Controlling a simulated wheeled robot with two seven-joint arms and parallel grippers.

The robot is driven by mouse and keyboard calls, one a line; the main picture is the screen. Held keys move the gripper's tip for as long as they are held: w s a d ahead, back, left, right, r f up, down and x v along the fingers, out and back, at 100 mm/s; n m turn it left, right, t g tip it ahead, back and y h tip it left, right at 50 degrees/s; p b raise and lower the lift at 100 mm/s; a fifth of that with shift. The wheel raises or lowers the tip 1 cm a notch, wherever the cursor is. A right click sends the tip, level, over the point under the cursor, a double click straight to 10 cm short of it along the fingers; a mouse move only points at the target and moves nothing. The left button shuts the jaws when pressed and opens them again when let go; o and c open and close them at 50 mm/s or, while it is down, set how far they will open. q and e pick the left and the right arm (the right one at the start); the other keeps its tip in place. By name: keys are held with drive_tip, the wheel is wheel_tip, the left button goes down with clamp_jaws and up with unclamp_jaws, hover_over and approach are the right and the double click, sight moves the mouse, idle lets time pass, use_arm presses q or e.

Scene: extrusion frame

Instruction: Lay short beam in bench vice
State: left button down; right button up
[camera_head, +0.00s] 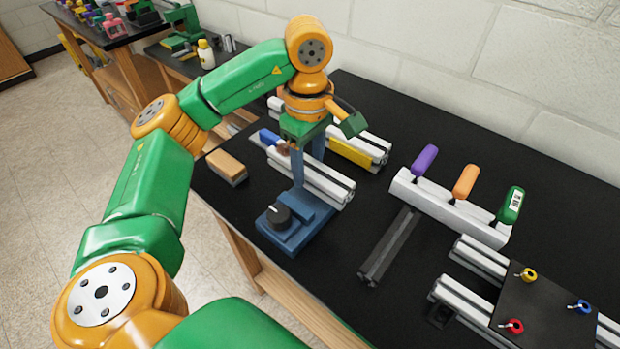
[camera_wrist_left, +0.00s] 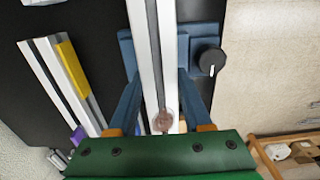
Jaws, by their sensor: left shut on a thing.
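My left gripper (camera_head: 308,178) comes down from above and is shut on a pale slotted beam (camera_head: 335,186), one finger on each side of it. In the left wrist view the beam (camera_wrist_left: 155,45) runs lengthwise between the two blue-grey fingers and passes over the blue bench vice. The vice (camera_head: 290,236), with a black knob, stands at the bench's front edge, and it also shows in the left wrist view (camera_wrist_left: 206,35). The beam hides part of the vice, so I cannot tell whether they touch. My right gripper is not in view.
Behind the held beam lies a profile with a yellow piece (camera_head: 350,151). A tan block (camera_head: 227,165) is at the left. A rack (camera_head: 440,204) holds purple, orange and green handles. A dark bar (camera_head: 390,246) and a black plate (camera_head: 545,300) on profiles lie to the right.

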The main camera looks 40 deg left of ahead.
sight(309, 177)
use_arm(q)
drive_tip(key=f, duration=0.1)
drive_tip(key=f+p, duration=0.1)
drive_tip(key=f, duration=0.1)
drive_tip(key=shift+w+a+f, duration=0.15)
drive_tip(key=shift+w+f, duration=0.15)
drive_tip(key=shift+w, duration=0.1)
drive_tip(key=shift+f, duration=0.25)
drive_tip(key=shift+f+b, duration=0.35)
drive_tip(key=shift+b, duration=0.05)
drive_tip(key=shift+f+b, duration=0.3)
drive_tip(key=shift+b, duration=0.05)
drive_tip(key=shift+s, duration=0.1)
drive_tip(key=shift+c, duration=1.7)
unclamp_jaws()
drive_tip(key=shift+r, duration=0.15)
wheel_tip(309, 177, up, 13)
drive_tip(key=p, duration=0.4)
